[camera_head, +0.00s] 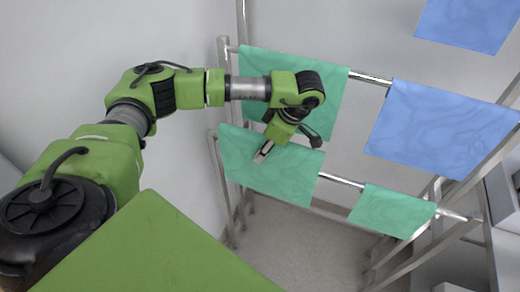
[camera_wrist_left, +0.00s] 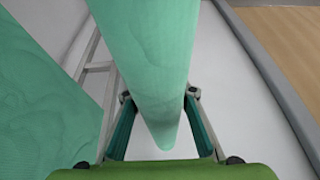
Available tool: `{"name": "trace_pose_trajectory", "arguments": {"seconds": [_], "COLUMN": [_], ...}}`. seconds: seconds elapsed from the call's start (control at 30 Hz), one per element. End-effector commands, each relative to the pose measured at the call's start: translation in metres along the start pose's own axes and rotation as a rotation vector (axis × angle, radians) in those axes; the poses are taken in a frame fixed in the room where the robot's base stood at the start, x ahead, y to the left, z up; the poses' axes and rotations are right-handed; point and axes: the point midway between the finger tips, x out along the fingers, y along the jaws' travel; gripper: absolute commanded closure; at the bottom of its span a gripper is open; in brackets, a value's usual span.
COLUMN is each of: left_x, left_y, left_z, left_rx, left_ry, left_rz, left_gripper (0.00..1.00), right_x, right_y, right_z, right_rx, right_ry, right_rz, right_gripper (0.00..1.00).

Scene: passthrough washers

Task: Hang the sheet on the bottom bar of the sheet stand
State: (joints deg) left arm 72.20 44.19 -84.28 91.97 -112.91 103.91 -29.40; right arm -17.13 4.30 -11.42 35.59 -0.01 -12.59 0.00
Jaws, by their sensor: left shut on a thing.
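The sheet stand is a metal frame with slanted bars. A green sheet (camera_head: 240,170) lies along the left part of the bottom bar (camera_head: 341,180). My left gripper (camera_head: 263,153) is over this sheet, fingers pointing down and left. In the left wrist view, a green sheet (camera_wrist_left: 155,60) runs down between the two fingers, and the gripper is shut on it. Whether the sheet hangs freely on the bar is hard to tell, as my arm covers its upper edge. My right gripper is in neither view.
Another green sheet (camera_head: 392,212) hangs on the bottom bar to the right. The bar above holds a green sheet (camera_head: 262,68) at left and a blue sheet (camera_head: 440,130) at right. A further blue sheet (camera_head: 466,22) is at the top right. Bare floor (camera_head: 295,235) shows below.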

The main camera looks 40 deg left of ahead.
Motion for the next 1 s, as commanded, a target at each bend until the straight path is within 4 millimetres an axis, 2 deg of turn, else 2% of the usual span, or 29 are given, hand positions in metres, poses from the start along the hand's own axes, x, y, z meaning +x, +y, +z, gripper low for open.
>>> {"name": "trace_pose_trajectory", "arguments": {"seconds": [0.33,1.0], "left_x": [0.002,0.054], "left_y": [0.028,0.027], "left_z": [0.001,0.022], "left_rx": [-0.002,-0.001], "left_ry": [0.0,0.0], "left_rz": [0.0,0.0], "left_gripper": [1.0,1.0], "right_x": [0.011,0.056], "right_y": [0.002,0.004], "right_z": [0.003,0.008], "right_rx": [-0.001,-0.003], "right_ry": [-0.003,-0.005], "right_rz": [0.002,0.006], "right_gripper": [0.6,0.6]}}
